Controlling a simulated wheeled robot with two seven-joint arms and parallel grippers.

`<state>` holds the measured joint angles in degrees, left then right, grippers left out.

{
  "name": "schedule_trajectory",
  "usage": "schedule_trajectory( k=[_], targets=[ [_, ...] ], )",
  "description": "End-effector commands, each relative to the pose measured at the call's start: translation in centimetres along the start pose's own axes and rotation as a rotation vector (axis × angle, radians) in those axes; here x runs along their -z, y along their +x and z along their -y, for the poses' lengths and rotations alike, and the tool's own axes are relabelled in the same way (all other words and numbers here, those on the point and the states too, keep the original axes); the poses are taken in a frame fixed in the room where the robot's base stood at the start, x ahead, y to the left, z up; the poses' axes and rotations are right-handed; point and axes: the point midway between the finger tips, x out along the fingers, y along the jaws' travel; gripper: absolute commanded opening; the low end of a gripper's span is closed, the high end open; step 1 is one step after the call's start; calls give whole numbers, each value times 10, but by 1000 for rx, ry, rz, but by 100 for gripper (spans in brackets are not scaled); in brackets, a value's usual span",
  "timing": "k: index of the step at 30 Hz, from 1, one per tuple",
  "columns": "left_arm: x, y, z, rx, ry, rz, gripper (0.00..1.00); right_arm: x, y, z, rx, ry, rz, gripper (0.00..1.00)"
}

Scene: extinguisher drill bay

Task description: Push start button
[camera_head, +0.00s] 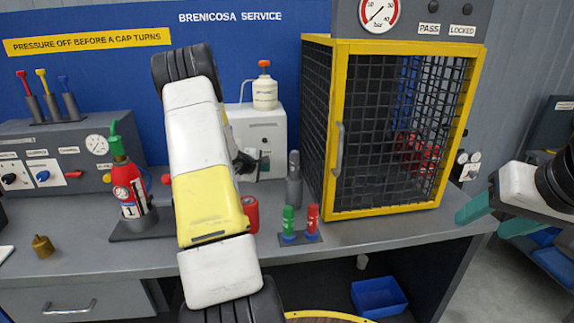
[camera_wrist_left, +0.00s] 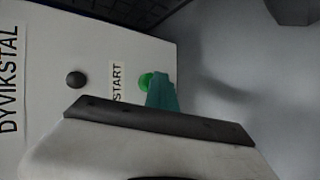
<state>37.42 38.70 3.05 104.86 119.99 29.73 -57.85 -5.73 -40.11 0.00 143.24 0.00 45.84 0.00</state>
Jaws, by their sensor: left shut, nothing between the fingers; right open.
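The green start button (camera_wrist_left: 146,80) sits on the face of a white box (camera_wrist_left: 100,45) in the left wrist view, beside a label reading START. A black round knob (camera_wrist_left: 77,79) is on the same face. My left gripper (camera_wrist_left: 162,92) is shut and empty. Its teal fingertip overlaps the button's edge in the picture; I cannot tell whether it touches or presses it. In the head view the white box (camera_head: 268,130) stands against the blue back panel, and my left arm hides part of it and the button. My right gripper (camera_head: 492,218) is open and empty at the far right.
A yellow-framed mesh cage (camera_head: 332,120) stands right of the box. A red extinguisher (camera_head: 131,192) stands at left. A grey cylinder (camera_head: 294,180), red can (camera_head: 251,212) and small green and red bottles (camera_head: 288,222) stand near my left arm. A white bottle (camera_head: 264,93) tops the box.

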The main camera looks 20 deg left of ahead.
Motion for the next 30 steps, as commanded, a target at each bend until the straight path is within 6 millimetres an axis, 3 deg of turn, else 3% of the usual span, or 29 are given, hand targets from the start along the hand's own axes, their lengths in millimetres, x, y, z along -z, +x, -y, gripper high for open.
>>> schedule_trajectory(
  k=[30],
  targets=[
    [5,6,-6,-2,-1,-2,0,0,0,0,0,0,0,55]
  ],
)
